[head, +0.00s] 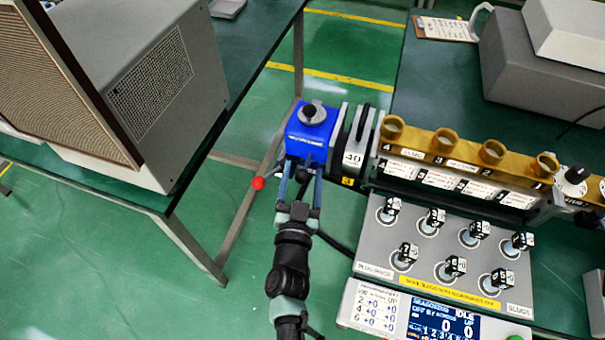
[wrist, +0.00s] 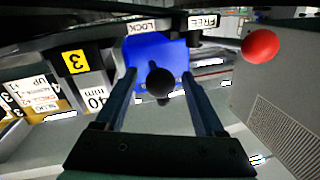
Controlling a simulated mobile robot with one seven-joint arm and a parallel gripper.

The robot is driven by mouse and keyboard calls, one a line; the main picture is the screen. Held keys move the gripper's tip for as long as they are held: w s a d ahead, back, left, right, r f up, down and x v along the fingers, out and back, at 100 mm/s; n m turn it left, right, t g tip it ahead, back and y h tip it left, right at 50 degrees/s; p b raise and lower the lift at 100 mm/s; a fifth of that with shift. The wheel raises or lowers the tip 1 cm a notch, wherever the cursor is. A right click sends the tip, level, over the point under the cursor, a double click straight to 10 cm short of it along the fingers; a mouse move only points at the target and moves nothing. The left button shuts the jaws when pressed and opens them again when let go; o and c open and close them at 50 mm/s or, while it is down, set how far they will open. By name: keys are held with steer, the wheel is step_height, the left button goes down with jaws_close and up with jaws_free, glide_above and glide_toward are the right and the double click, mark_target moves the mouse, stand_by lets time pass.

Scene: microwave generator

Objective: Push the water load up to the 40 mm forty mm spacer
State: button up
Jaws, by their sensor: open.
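The water load is a blue block (head: 308,135) with a grey round port on top, at the left end of the row. It fills the middle of the wrist view (wrist: 155,50). The spacer (head: 353,158), marked 40 and with a yellow 3 tag, stands just right of it; in the wrist view the spacer (wrist: 96,98) is on the left. I cannot tell whether they touch. My gripper (head: 303,168) is open at the load's near side. In the wrist view its fingers (wrist: 160,76) stand either side of a black knob (wrist: 160,83), apart from it.
A red ball (head: 258,183) sticks out left of the load, near LOCK (wrist: 143,28) and FREE labels. A brass-coloured section (head: 465,152) with several ports runs right. A panel of knobs (head: 445,250) and a display (head: 443,325) lie in front. A grey cabinet (head: 150,90) stands left.

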steer(key=shift+c, duration=0.2)
jaws_close()
stand_by(1.3)
